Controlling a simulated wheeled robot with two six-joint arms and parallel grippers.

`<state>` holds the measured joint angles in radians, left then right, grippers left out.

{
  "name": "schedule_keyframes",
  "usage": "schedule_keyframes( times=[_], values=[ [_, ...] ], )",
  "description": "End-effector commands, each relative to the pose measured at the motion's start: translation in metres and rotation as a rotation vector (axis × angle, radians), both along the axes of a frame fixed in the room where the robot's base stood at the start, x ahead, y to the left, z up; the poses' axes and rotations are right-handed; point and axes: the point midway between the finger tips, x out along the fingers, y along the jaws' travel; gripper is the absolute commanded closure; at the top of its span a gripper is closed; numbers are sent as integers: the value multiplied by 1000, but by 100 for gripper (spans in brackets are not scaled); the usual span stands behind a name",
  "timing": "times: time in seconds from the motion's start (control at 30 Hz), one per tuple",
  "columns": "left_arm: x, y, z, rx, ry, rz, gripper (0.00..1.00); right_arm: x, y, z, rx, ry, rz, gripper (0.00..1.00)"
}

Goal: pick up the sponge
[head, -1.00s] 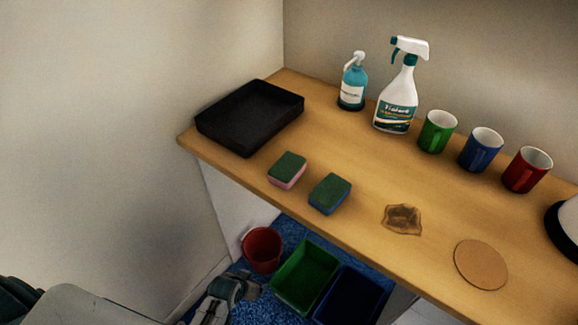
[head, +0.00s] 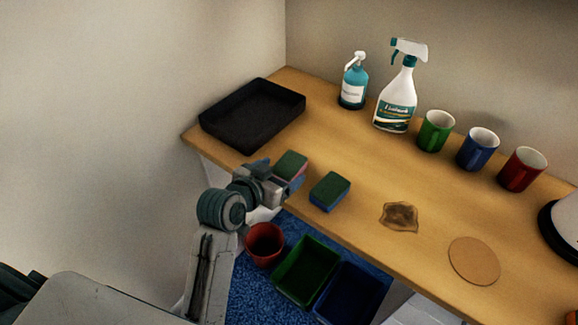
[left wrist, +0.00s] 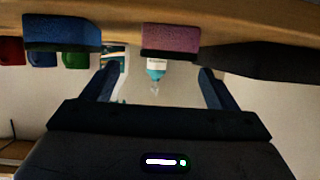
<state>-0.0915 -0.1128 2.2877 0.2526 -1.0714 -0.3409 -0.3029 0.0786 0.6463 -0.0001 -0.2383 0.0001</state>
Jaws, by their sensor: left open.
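Two sponges with green tops lie on the wooden table. The pink sponge (head: 291,164) is on the left, near the front edge, and the blue sponge (head: 330,192) is to its right. My left gripper (head: 277,184) is open and empty at the front edge, close to the pink sponge and partly covering it. The left wrist view appears upside down. There the pink sponge (left wrist: 170,38) lies ahead, at a place between the two spread fingers (left wrist: 157,86) but higher in the picture. The blue sponge (left wrist: 62,33) is off to the left there. My right gripper is not in view.
A black tray (head: 209,131) stands left of the sponges. A soap bottle (head: 352,93), a spray bottle (head: 394,118) and three mugs (head: 478,150) stand behind. A brown stain (head: 400,216) and a round coaster (head: 474,262) are to the right. Bins (head: 306,271) stand below the front edge.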

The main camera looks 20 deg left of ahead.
Motion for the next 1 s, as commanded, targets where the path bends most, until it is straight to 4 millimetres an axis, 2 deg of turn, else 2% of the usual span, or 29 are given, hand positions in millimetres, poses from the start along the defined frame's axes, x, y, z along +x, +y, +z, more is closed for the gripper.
schedule_keyframes(
  times=[0.1,0.27,0.6,0.87,1.0],
  values=[
    [13,-3,-5,1,0,0,20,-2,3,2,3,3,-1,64],
    [23,-4,-9,2,0,-1,20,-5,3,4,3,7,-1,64],
    [61,-9,-29,1,1,1,20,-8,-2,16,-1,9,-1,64],
    [64,-10,-31,2,1,1,20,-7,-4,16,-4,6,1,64],
    [64,-10,-31,2,1,1,44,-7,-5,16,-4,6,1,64]
  ],
)
